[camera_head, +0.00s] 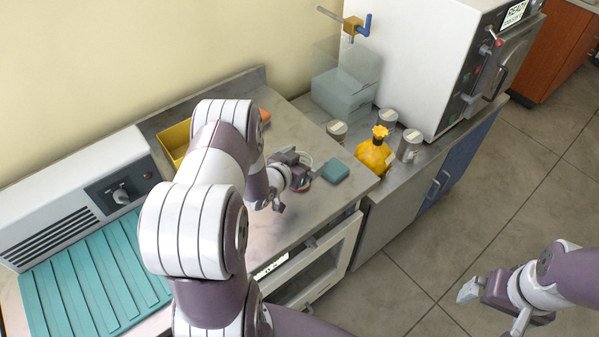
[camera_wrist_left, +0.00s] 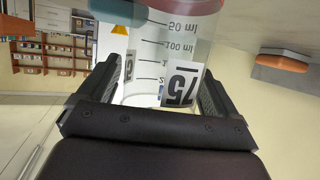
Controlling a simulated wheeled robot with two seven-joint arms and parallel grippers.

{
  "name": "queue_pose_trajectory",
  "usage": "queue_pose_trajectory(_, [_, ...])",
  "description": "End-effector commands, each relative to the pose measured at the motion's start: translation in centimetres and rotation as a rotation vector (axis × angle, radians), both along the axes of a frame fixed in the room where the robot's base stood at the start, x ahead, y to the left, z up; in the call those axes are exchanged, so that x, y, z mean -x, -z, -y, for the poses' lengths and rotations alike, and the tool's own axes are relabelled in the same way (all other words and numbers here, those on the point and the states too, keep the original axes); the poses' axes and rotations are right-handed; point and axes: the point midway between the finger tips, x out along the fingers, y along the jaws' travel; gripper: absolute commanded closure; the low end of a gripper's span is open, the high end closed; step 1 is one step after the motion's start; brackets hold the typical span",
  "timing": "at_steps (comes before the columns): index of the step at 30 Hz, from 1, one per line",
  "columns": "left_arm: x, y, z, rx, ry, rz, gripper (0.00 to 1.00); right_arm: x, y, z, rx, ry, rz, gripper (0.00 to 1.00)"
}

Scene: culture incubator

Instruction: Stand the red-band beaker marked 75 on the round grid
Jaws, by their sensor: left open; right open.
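The beaker marked 75 (camera_wrist_left: 152,60) stands between the two open fingers of my left gripper (camera_wrist_left: 145,85) in the left wrist view, which shows the scene upside down. It is clear, with volume marks, a black-and-white 75 label and a red band at the end by the counter. In the head view my left gripper (camera_head: 293,184) is low over the metal counter and mostly hides the beaker; some red (camera_head: 304,186) shows beside the fingers. My right gripper (camera_head: 491,310) is open and empty over the floor at lower right. I cannot make out the round grid.
A teal block (camera_head: 335,171) lies just right of the left gripper. A yellow bin (camera_head: 176,141) and an orange-topped block (camera_wrist_left: 283,62) are farther back. Grey-lidded jars (camera_head: 410,145) and a yellow bottle (camera_head: 374,155) stand by the white incubator (camera_head: 420,60). A ribbed teal mat (camera_head: 95,280) lies left.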

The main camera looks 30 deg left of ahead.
Motion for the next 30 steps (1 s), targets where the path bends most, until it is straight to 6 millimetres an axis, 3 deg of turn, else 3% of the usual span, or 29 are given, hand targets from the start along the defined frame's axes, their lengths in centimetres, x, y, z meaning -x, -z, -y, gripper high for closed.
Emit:
queue_pose_trajectory(5, [-0.1, 0.0, 0.0, 0.000, -0.001, 0.001, 0.07, 0.0, 0.0, 0.0, 0.000, 0.000, 0.000, 0.00])
queue_pose_trajectory(6, [-0.1, 0.0, 0.0, 0.000, -0.001, 0.001, 0.14, 0.0, 0.0, 0.0, 0.000, 0.000, 0.000, 0.00])
queue_pose_trajectory(10, [-0.1, 0.0, 0.0, 0.000, -0.001, 0.000, 0.56, 0.0, 0.0, 0.0, 0.000, 0.000, 0.000, 0.00])
queue_pose_trajectory(11, [-0.1, 0.0, 0.0, 0.000, -0.001, 0.000, 0.62, 0.0, 0.0, 0.0, 0.000, 0.000, 0.000, 0.00])
queue_pose_trajectory(13, [-0.1, 0.0, 0.0, 0.000, -0.001, 0.001, 0.62, 0.0, 0.0, 0.0, 0.000, 0.000, 0.000, 0.00])
queue_pose_trajectory(14, [0.0, 0.0, 0.0, 0.000, -0.001, 0.000, 0.67, 0.0, 0.0, 0.0, 0.000, 0.000, 0.000, 0.00])
queue_pose_trajectory(22, [-0.1, -0.6, 0.0, 0.000, -0.001, 0.001, 0.67, 0.0, 0.0, 0.0, 0.000, 0.000, 0.000, 0.00])
queue_pose_trajectory(29, [-0.1, -4.4, -0.1, -0.002, -0.001, 0.005, 0.67, 0.0, 0.2, 0.0, 0.000, 0.000, 0.000, 0.00])
queue_pose_trajectory(30, [-0.6, -4.6, 0.9, -0.001, 0.004, 0.004, 0.67, 0.0, 0.5, 0.0, 0.000, 0.000, 0.000, 0.00])
